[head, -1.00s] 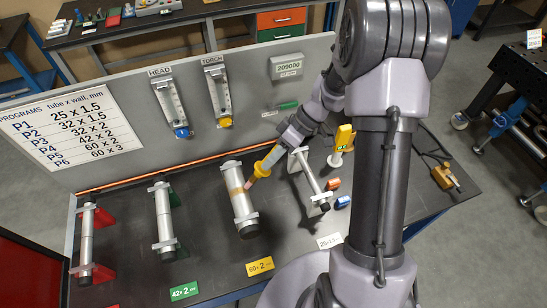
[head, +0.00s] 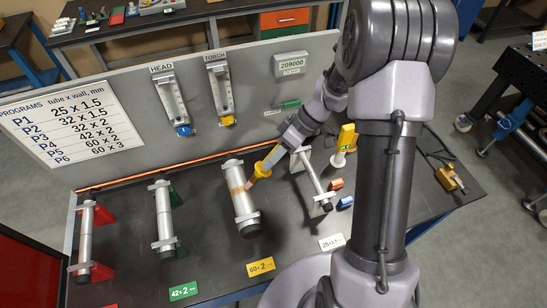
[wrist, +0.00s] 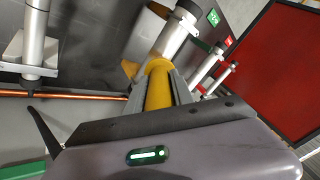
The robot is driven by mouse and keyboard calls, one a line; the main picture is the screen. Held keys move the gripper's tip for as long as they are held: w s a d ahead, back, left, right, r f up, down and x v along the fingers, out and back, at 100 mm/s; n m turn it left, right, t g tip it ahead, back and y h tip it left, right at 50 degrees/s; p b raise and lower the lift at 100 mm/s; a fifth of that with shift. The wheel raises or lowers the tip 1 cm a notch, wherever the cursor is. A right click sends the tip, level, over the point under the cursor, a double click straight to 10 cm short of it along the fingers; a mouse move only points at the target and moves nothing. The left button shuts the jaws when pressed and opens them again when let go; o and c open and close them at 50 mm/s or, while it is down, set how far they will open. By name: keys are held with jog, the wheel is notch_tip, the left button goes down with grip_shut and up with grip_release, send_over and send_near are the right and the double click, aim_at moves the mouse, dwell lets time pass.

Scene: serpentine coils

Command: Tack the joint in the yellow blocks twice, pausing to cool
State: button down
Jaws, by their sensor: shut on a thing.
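My gripper (head: 288,141) is shut on the yellow torch (head: 267,163), which also shows in the wrist view (wrist: 158,92). The torch slants down left. Its reddish tip is at or very close to the side of the thick grey tube (head: 241,202) by the yellow 60 x 2 card (head: 260,267); I cannot tell if they touch. A tan band (head: 236,181) marks the tube near the tip. The tube is clamped at both ends. The yellow blocks under it are mostly hidden; a yellow piece (wrist: 129,68) shows beside the torch in the wrist view.
A thin tube (head: 316,177) in clamps lies close right of the torch. Tubes in green blocks (head: 164,215) and red blocks (head: 84,235) stand left. A grey panel with the TORCH flowmeter (head: 221,92), HEAD flowmeter (head: 175,103) and a display (head: 291,64) stands behind. A copper pipe (head: 130,176) runs along its foot.

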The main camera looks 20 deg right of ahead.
jog(key=shift+a+f+b, duration=0.15)
jog(key=shift+f+b, duration=0.05)
jog(key=shift+b, duration=0.15)
dwell(0.7)
jog(key=shift+s+f+b, duration=0.1)
jog(key=shift+f+b, duration=0.05)
jog(key=shift+b, duration=0.3)
dwell(2.5)
dwell(0.4)
jog(key=shift+p+v, duration=0.55)
jog(key=shift+v, duration=0.35)
jog(key=shift+p+v, duration=1.4)
jog(key=shift+v, duration=1.25)
jog(key=shift+a, duration=0.1)
